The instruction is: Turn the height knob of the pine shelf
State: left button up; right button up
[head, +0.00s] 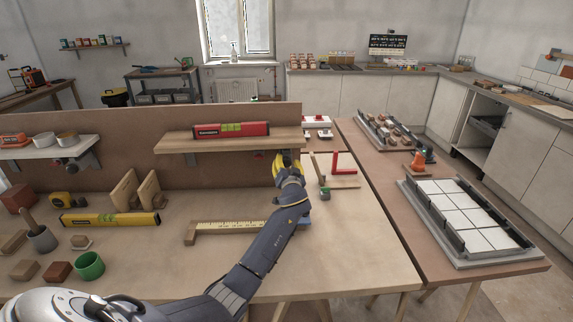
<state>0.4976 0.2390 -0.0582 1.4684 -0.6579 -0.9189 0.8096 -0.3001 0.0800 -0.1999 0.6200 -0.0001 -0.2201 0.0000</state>
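The pine shelf (172,145) is mounted on the brown back panel in the middle of the head view, with a red spirit level (231,130) lying on it. Small red knobs show under it, one at its left bracket (195,157) and a red spot (258,155) nearer its right end. My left gripper (285,160) is at the right end of the shelf, just under its edge, beside the dark right bracket. Its wrist hides much of what is there. I cannot tell whether its fingers touch a knob. My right gripper is not in view.
A white shelf (30,151) with tape rolls is at the left. A yellow level (110,219), a green cup (89,265) and a wooden ruler (228,227) lie on the bench. A red square (345,164) stands right of my gripper.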

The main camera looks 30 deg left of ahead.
pick_arm(q)
grip_shut()
jog(key=shift+f+m, duration=0.1)
jog(key=shift+m, duration=0.2)
jog(key=m, duration=0.5)
jog(key=shift+m, duration=0.3)
jog(key=m, duration=0.5)
jog(key=shift+m+t, duration=0.3)
jog(key=shift+a, duration=0.1)
jog(key=shift+o, duration=1.9)
grip_release()
